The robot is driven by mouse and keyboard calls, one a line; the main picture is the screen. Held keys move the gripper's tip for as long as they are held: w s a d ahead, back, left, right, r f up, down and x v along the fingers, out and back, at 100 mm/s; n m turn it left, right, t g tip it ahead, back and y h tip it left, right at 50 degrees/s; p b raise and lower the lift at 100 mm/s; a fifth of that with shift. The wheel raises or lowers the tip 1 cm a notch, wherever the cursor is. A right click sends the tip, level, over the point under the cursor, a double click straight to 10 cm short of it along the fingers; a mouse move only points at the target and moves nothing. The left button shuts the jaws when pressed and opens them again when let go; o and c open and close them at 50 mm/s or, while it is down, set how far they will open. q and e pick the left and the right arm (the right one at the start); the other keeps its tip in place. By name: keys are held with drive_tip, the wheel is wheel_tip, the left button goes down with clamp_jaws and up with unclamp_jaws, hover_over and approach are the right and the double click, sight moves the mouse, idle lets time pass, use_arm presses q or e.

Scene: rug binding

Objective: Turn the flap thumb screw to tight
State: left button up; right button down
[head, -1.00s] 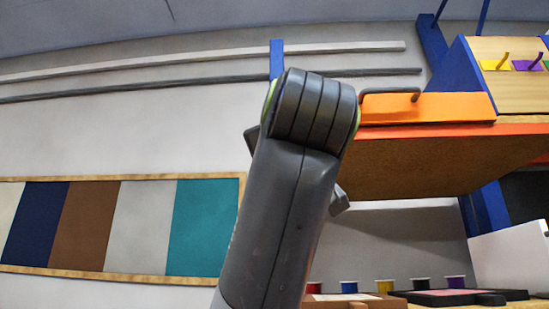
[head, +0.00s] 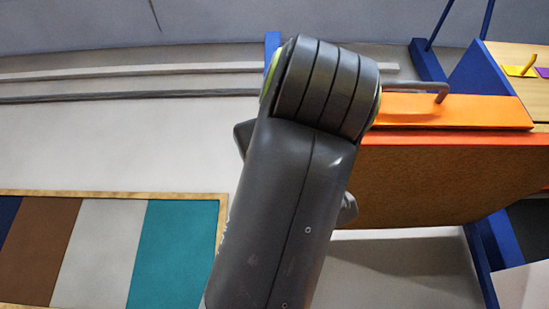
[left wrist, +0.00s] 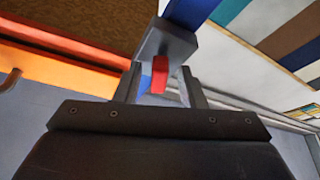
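In the left wrist view a small red piece (left wrist: 160,74), which looks like the thumb screw's grip, sticks out below a grey block (left wrist: 168,42) on a blue post (left wrist: 190,12). My left gripper (left wrist: 160,80) has one finger on each side of the red piece, with gaps visible; the fingers look open around it. The orange flap (head: 455,110) with a grey bar handle (head: 415,86) is at the right in the head view, and its edge shows in the left wrist view (left wrist: 60,76). My left arm hides the screw and gripper in the head view. My right gripper is not in view.
A brown board (head: 430,180) lies under the flap. Blue posts (head: 490,245) stand at the right. A wooden-framed colour panel (head: 175,255) is at lower left, and two long rails (head: 130,83) run along the wall.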

use_arm(q)
drive_tip(key=shift+s, duration=0.2)
clamp_jaws()
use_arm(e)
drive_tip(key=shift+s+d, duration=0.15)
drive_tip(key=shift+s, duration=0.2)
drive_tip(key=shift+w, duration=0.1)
